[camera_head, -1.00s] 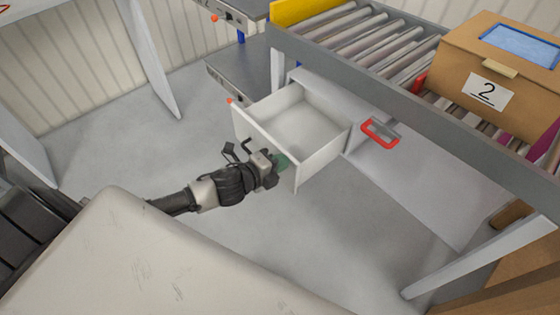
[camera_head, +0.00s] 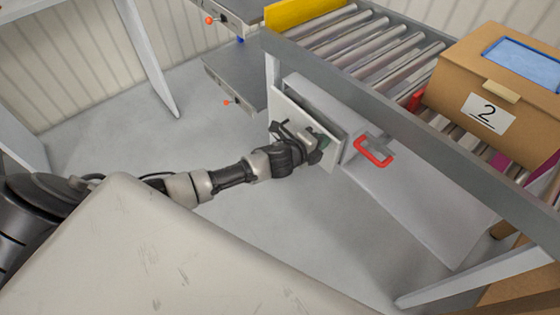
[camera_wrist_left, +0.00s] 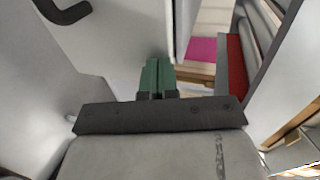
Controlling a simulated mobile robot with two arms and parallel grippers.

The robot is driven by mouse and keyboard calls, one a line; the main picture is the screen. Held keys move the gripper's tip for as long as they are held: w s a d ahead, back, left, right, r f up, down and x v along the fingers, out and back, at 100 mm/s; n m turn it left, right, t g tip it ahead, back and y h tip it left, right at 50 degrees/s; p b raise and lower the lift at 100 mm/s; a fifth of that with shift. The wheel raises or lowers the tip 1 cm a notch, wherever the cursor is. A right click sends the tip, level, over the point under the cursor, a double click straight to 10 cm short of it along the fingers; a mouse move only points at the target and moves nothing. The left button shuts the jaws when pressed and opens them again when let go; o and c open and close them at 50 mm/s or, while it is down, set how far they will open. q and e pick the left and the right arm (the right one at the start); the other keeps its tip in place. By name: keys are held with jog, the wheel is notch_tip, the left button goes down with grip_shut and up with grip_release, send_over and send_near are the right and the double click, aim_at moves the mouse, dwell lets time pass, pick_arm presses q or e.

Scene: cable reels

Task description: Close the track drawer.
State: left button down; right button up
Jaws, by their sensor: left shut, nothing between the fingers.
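The track drawer (camera_head: 293,109) is under the roller conveyor, its white front panel close to the cabinet body and its inside no longer visible. In the left wrist view its pale front (camera_wrist_left: 105,50) fills the left side, with a dark handle at the upper left. My left gripper (camera_head: 324,141) is at the front panel, right of the handle; the arm hides part of the panel. Its green fingers are together and empty in the left wrist view (camera_wrist_left: 157,76). Whether the fingertips touch the panel, or a thin gap remains behind it, I cannot tell. My right gripper is not in view.
A red handle (camera_head: 374,151) sticks out of the cabinet just right of the drawer. A cardboard box (camera_head: 459,88) marked 2 stands on the roller conveyor (camera_head: 378,51) above. A grey shelf (camera_head: 236,75) is at the left. The floor in front is clear.

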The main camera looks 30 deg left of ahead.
aim_at(330, 135)
pick_arm(q)
jog(key=w, duration=0.1)
jog(key=w+d, duration=0.1)
jog(key=shift+w+d+r, duration=0.1)
jog(key=shift+w+d, duration=0.1)
jog(key=shift+w, duration=0.2)
jog(key=shift+w+d+r, duration=0.1)
jog(key=shift+w+d, duration=0.2)
jog(key=shift+w, duration=0.3)
jog(key=shift+r, duration=0.15)
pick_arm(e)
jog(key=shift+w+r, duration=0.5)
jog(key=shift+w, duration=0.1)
pick_arm(q)
jog(key=shift+w+r, duration=0.1)
jog(key=shift+a, duration=0.1)
